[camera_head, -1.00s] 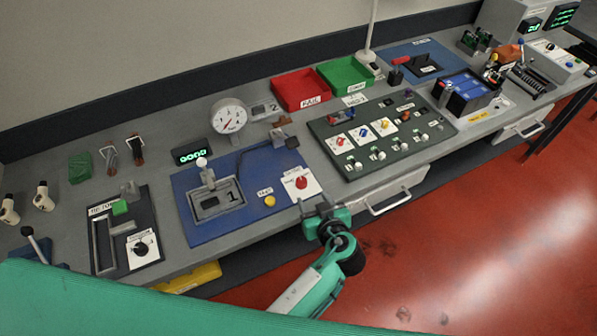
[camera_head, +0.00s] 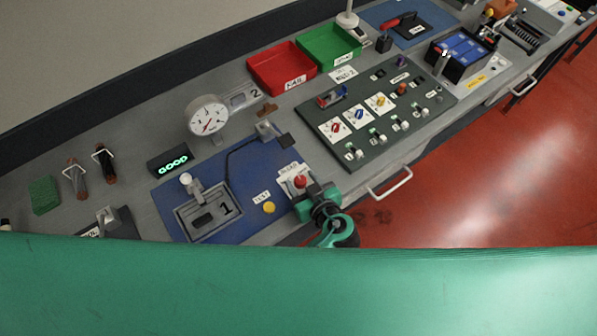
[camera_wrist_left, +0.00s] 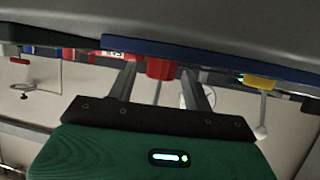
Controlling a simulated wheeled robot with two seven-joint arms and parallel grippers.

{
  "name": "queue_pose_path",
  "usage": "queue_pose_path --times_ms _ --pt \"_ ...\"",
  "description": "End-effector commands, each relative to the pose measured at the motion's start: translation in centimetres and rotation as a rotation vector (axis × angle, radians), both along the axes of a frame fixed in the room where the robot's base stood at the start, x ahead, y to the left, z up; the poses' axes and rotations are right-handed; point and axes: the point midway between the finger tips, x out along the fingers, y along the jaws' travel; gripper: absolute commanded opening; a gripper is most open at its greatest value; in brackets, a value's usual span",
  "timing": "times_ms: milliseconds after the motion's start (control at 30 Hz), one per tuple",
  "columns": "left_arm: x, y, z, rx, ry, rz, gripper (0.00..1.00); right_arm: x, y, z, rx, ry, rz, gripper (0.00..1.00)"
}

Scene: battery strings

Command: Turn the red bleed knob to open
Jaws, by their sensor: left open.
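The red bleed knob (camera_head: 300,181) sits on a white labelled plate (camera_head: 291,171) at the right of the blue station board (camera_head: 240,168). My left gripper (camera_head: 303,188) is at the knob, at the front edge of the board. In the left wrist view the red knob (camera_wrist_left: 160,68) shows between the two grey fingers (camera_wrist_left: 160,78), with a gap visible on each side. The fingers are open. The plate's lettering is partly hidden. My right gripper is in neither view.
A yellow button (camera_head: 269,208) is left of the knob. A dial gauge (camera_head: 207,116) stands behind. A dark green switch panel (camera_head: 375,118) lies to the right, with a drawer handle (camera_head: 390,183) below it. Red (camera_head: 262,75) and green trays (camera_head: 310,48) are at the back.

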Motion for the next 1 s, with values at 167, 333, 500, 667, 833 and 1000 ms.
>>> queue_pose_path --times_ms 167,333,500,667,833,1000 --pt "-0.1 -0.03 -0.06 0.0 0.0 0.0 0.51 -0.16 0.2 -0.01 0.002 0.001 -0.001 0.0" --pt "-0.07 -0.02 -0.05 0.0 0.0 0.0 0.41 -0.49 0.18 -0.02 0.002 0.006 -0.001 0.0" --pt "-0.06 -0.01 -0.05 0.0 0.0 0.0 0.08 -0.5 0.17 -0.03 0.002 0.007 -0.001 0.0" --pt "-0.05 0.02 -0.06 0.0 0.0 -0.003 0.07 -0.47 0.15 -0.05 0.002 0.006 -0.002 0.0" --pt "-0.08 0.15 -0.15 0.001 0.001 -0.041 0.07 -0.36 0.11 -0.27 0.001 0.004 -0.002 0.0" --pt "-0.14 0.37 -0.19 0.001 -0.002 -0.13 0.07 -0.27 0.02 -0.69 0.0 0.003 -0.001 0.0"
